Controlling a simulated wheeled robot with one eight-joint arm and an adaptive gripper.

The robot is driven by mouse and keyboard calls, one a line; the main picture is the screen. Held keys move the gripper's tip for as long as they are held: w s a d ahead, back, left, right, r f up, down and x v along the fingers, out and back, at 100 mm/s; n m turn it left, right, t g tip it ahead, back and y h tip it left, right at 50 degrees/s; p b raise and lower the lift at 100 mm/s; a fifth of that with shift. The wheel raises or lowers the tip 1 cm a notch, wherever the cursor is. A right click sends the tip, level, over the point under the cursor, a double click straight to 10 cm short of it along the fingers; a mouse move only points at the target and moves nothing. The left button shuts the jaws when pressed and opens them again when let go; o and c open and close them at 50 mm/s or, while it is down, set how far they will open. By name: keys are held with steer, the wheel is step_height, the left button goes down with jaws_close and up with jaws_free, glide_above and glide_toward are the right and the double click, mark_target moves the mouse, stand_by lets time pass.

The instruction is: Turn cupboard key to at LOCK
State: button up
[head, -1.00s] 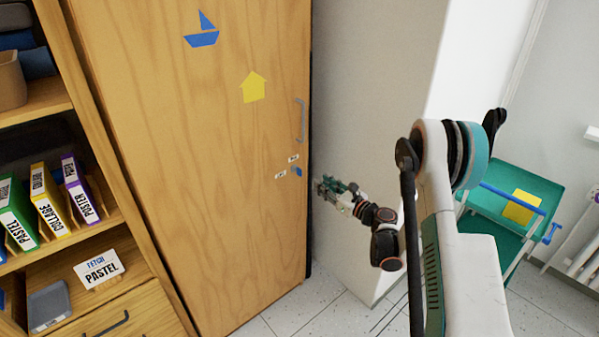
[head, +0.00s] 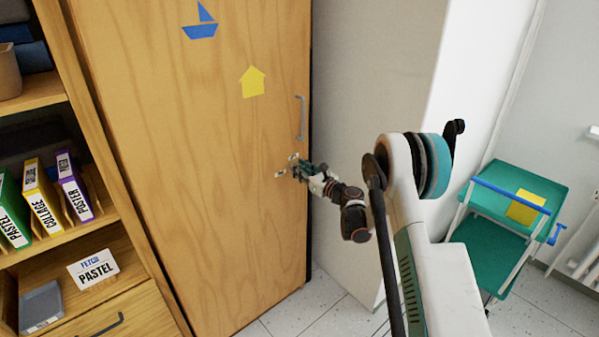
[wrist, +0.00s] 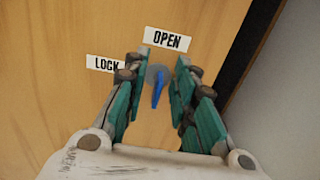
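The blue cupboard key (wrist: 158,88) sits in a round grey lock plate (wrist: 152,73) on the wooden cupboard door (head: 190,150). An OPEN label (wrist: 167,39) is above the plate and a LOCK label (wrist: 104,64) is to its left. In the wrist view the key's handle slants slightly, running down from the plate. My gripper (wrist: 161,72) is open, with one green finger on each side of the key and visible gaps between. In the head view my gripper (head: 299,170) is at the lock and hides the key.
The door's grey handle (head: 301,118) is above the lock, near the door's right edge. An open shelf (head: 125,215) with binders stands at the left. A pale wall is right of the door. A green trolley (head: 490,265) stands farther right.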

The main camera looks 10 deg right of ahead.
steer(key=shift+w+a, duration=0.15)
steer(key=shift+w, duration=0.15)
jaws_close()
steer(key=shift+n, duration=0.3)
steer(key=shift+s+a+f+n, duration=0.1)
steer(key=shift+a+f+n, duration=0.1)
steer(key=shift+n, duration=2.65)
steer(key=shift+s+a+f+n, duration=0.15)
steer(key=shift+a+f+n, duration=0.05)
steer(key=shift+n, duration=2.7)
steer(key=shift+s+a+f+n, duration=0.1)
steer(key=shift+a+f+n, duration=0.1)
steer(key=shift+n, duration=2.65)
